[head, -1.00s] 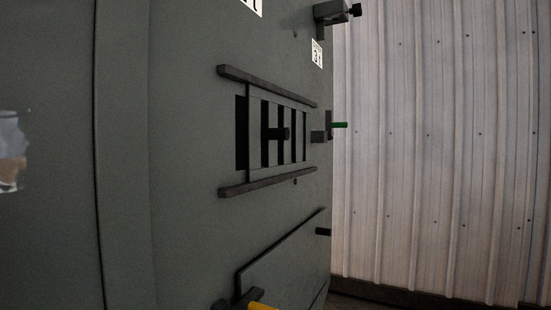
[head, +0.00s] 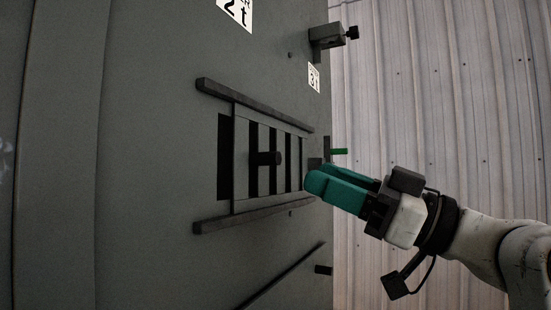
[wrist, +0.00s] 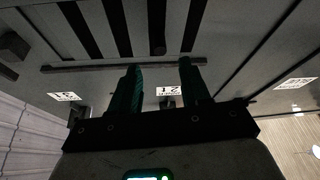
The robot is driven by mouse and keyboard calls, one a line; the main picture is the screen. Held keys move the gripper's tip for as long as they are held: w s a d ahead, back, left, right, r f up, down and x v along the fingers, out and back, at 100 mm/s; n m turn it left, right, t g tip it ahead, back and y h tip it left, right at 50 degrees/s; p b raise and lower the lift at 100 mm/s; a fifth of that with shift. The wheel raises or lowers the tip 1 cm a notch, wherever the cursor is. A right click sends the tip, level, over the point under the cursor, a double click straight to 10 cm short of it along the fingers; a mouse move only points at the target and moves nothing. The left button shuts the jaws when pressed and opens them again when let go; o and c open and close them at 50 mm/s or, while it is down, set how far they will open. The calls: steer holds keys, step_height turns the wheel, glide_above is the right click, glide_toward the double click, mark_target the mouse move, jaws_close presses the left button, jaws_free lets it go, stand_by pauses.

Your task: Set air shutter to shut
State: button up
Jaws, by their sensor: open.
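The air shutter (head: 240,160) is a slotted grey sliding plate between two dark rails on the grey enclosure wall. Dark openings show between its bars, and a dark gap shows at its left end. My gripper (head: 318,182), with green fingers, is to the right of the knob and in front of the wall, apart from the shutter. In the wrist view its two fingers are spread with nothing between them.
The upper rail (head: 250,103) and lower rail (head: 250,218) stick out from the wall. A dark block with a knob (head: 328,36) is above right, a green handle (head: 338,152) at right. White labels (head: 236,12) mark the wall. A corrugated wall (head: 440,90) stands behind.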

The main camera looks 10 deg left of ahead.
mark_target(275, 158)
steer(key=p+x, duration=0.3)
steer(key=x, duration=0.5)
steer(key=shift+w+a+r, duration=0.15)
steer(key=shift+a, duration=0.2)
jaws_close()
